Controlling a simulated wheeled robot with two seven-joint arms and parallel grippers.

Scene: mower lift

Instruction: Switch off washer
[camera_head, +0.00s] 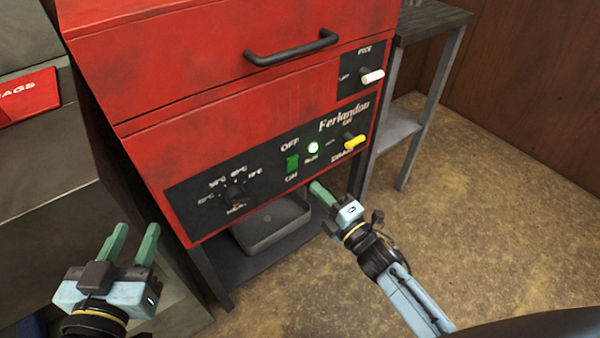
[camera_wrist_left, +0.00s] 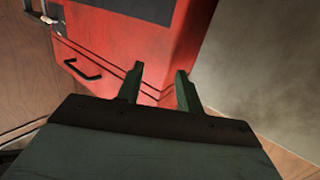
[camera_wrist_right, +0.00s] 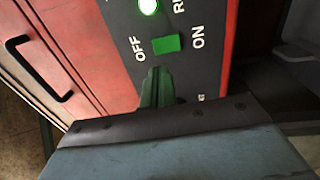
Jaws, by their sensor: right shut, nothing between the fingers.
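The red washer (camera_head: 235,95) has a black control panel (camera_head: 208,187) on its front. A green rocker switch (camera_head: 292,163) sits between the OFF and ON labels; it also shows in the right wrist view (camera_wrist_right: 166,44). A round indicator lamp (camera_head: 313,148) beside it glows green. My right gripper (camera_head: 316,186) is shut and empty, its tips in front of the panel's lower part. In the right wrist view its fingers (camera_wrist_right: 160,72) point at the switch; contact cannot be told. My left gripper (camera_head: 136,228) is open and empty, left of the washer and away from the panel.
A black dial (camera_head: 233,191), a yellow lever (camera_head: 354,142) and a white lever (camera_head: 372,76) stick out from the washer. A grey tray (camera_head: 270,238) lies below the panel. A grey table (camera_head: 426,22) stands at right. The floor in front is clear.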

